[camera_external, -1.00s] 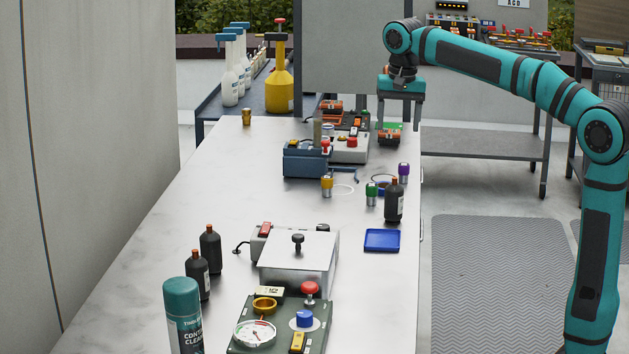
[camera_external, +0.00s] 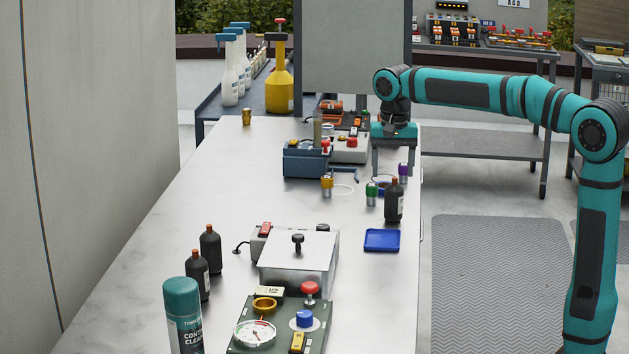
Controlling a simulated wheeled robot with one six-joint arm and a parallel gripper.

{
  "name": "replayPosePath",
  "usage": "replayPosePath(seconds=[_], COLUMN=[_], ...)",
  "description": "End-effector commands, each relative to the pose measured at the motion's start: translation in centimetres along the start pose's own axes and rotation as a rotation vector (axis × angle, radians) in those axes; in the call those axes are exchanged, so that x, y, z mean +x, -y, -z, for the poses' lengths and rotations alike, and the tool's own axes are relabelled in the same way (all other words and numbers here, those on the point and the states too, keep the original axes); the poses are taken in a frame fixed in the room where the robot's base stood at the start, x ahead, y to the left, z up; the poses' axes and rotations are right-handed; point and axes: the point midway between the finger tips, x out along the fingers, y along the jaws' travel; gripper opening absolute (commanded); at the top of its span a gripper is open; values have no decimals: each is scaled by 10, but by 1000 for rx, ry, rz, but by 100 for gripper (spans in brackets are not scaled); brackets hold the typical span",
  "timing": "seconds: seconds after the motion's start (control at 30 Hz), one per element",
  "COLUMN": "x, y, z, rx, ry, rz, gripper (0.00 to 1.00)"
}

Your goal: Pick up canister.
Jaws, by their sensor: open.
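Several small capped canisters stand on the white bench: a purple-capped one (camera_external: 403,172), a green-capped one (camera_external: 371,194) and a yellow-capped one (camera_external: 327,186). I cannot tell which one the task means. My gripper (camera_external: 392,172) points down with its two fingers apart and nothing between them. It hangs over the right edge region of the bench, close to the purple-capped canister. One finger overlaps the view just beside that canister; whether they touch cannot be told. A blue ring (camera_external: 382,184) lies partly hidden below the gripper.
A dark bottle (camera_external: 394,203) stands just in front of the purple-capped canister. A blue tray (camera_external: 382,240) lies nearer. A blue-grey box (camera_external: 304,160) and a control box (camera_external: 349,150) stand to the left. The bench's left middle is clear.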

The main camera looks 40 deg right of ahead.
Motion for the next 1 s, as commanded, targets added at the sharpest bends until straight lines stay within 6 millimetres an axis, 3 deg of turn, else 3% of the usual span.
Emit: replayPosePath(seconds=[0.27,0.6,0.83,0.87,1.0], x=[14,55,57,57,57], y=[-2,-6,-5,-5,-5], z=[0,0,0,0,0], rx=[0,0,0,0,0], ry=[0,0,-1,-1,-1], rz=[0,0,1,1,1], gripper=[68,68,68,66,39])
